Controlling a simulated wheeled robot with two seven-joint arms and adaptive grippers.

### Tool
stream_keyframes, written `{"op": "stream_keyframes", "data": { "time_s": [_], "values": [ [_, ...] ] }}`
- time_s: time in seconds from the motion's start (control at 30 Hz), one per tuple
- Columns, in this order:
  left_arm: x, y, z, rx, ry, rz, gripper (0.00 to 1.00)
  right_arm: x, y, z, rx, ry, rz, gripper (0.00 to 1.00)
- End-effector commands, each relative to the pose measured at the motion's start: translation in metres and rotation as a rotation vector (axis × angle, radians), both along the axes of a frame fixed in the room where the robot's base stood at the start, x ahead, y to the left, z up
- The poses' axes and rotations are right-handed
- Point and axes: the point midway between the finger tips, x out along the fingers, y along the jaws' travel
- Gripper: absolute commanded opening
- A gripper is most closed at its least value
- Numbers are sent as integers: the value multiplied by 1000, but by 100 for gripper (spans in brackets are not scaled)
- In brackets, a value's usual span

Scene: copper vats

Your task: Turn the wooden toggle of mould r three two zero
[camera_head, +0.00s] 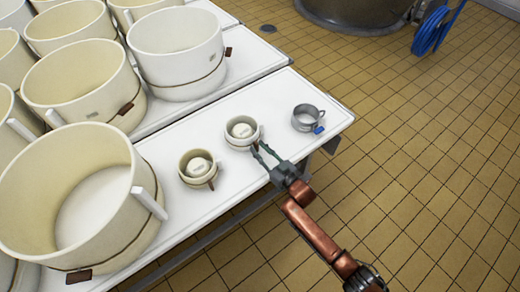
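Small cream moulds stand on the white table (225,210). One small mould (243,131) is in the middle, and another (198,168) is to its left with a brown toggle at its front. No number is readable, so I cannot tell which is r320. My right gripper (258,148) comes from the lower right. Its two fingers are apart, with the tips at the right front side of the middle mould. Whether they touch it I cannot tell. That mould's toggle is small and partly hidden by the fingertips. My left gripper is not in view.
Large cream moulds (78,195) with brown toggles crowd the left. A vat (357,10) and a blue hose reel (430,30) are at the back. Tiled floor on the right is clear.

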Motion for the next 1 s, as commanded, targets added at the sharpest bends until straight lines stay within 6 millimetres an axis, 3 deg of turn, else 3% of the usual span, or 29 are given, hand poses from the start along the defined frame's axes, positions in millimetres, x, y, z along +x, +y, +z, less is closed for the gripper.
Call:
{"op": "stream_keyframes", "data": {
  "time_s": [0.23,0.6,1.0],
  "values": [
    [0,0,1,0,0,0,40,0,-1,0,0,0,-1,25],
    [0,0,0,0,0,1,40,0,-1,0,0,0,-1,0],
    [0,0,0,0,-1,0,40,0,-1,0,-7,-4,-2,0]
  ]
}}
